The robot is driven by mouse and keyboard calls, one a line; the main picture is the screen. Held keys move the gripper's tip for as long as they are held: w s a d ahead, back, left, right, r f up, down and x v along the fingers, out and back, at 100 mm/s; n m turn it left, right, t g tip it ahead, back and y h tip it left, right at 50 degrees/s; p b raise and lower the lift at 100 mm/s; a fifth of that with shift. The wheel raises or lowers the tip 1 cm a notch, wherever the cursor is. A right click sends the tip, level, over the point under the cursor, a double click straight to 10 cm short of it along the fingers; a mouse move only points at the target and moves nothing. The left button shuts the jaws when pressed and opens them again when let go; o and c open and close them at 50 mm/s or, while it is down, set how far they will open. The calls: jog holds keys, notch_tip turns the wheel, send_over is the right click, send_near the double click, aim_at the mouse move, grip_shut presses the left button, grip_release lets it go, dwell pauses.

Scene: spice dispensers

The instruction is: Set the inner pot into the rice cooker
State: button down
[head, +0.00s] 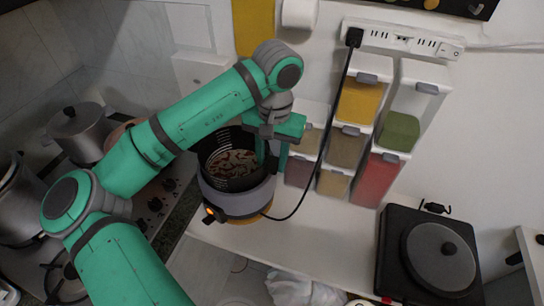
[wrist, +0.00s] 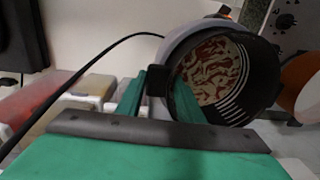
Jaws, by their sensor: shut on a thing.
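The dark inner pot (head: 216,141), with reddish-and-white food inside, is at the rice cooker (head: 236,204), a grey-white body with a lit orange light. The pot appears upright and within or just above the cooker's opening; I cannot tell how deep it sits. My gripper (head: 268,152) is shut on the pot's rim at its right side. In the wrist view, my gripper (wrist: 160,82) grips the wall of the pot (wrist: 262,80), and the cooker's pale wall (wrist: 184,38) surrounds part of it. The pot's lower outside is hidden.
Spice dispensers (head: 347,145) stand right behind my gripper. A black cord (head: 323,130) runs from the power strip (head: 400,39) to the cooker. The counter between is clear.

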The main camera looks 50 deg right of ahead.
jog(key=shift+f, duration=1.3)
jog(key=c, duration=1.1)
grip_release()
jog(key=shift+f, duration=0.1)
jog(key=r, duration=1.1)
jog(key=shift+s+d, duration=0.1)
jog(key=shift+s, duration=0.1)
